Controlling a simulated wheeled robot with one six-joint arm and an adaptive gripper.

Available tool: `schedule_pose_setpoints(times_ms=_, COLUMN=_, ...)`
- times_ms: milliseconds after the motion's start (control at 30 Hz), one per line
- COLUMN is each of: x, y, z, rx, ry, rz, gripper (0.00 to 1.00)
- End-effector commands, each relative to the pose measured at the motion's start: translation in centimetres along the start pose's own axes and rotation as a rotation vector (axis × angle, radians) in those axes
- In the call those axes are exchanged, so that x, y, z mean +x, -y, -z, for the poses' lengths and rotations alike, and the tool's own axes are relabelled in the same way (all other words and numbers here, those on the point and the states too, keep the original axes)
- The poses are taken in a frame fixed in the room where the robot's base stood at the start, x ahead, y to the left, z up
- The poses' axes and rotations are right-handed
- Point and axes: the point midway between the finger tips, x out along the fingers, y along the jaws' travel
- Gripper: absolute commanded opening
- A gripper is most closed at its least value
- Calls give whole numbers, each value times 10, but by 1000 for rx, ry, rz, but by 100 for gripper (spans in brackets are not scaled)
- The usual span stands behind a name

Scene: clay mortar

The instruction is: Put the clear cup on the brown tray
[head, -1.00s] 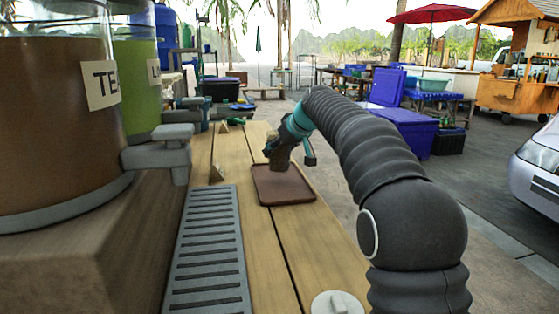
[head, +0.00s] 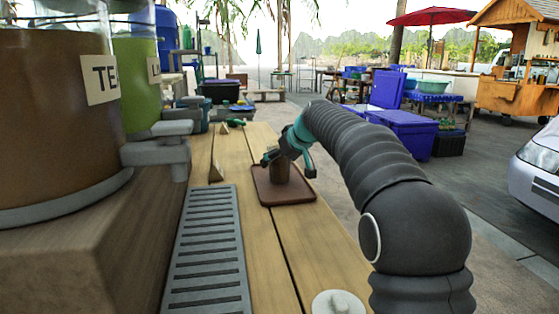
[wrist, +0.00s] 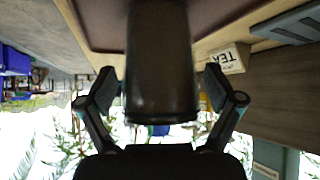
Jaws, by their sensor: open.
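The clear cup (head: 281,172) looks brown, as if filled with a dark drink. It stands upright on the brown tray (head: 270,196), near the tray's far part. My gripper (head: 288,165) is open at the cup's upper part, one finger to each side. In the wrist view the cup (wrist: 160,60) is upside down in the picture, with clear gaps between it and both open fingers of my gripper (wrist: 160,82). The tray (wrist: 100,25) shows beyond it at the top. My gripper partly hides the cup's top in the head view.
The tray lies on a wooden plank counter (head: 290,245). A grey slotted drain grate (head: 205,255) lies nearer, left of the tray. Large drink dispensers with taps (head: 158,150) stand at the left. A white round lid (head: 338,303) lies at the near edge. The counter between is clear.

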Motion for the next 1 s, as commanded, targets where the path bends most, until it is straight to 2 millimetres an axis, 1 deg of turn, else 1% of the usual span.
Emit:
schedule_pose_setpoints(times_ms=167, x=-3, y=0, z=3, rx=0, ry=0, rz=0, gripper=91)
schedule_pose_setpoints(times_ms=267, x=-11, y=0, z=3, rx=0, ry=-2, rz=-1, gripper=91)
schedule_pose_setpoints(times_ms=367, x=-27, y=0, z=3, rx=0, ry=-3, rz=-1, gripper=91)
schedule_pose_setpoints(times_ms=600, x=-76, y=0, z=3, rx=0, ry=-2, rz=-2, gripper=91)
schedule_pose_setpoints(times_ms=700, x=-94, y=-1, z=3, rx=0, ry=-2, rz=-2, gripper=91)
schedule_pose_setpoints(times_ms=800, x=-107, y=0, z=3, rx=0, ry=-2, rz=-2, gripper=91)
schedule_pose_setpoints(times_ms=900, x=-116, y=0, z=3, rx=0, ry=0, rz=0, gripper=91)
schedule_pose_setpoints(times_ms=1000, x=-121, y=0, z=2, rx=0, ry=-1, rz=-1, gripper=91)
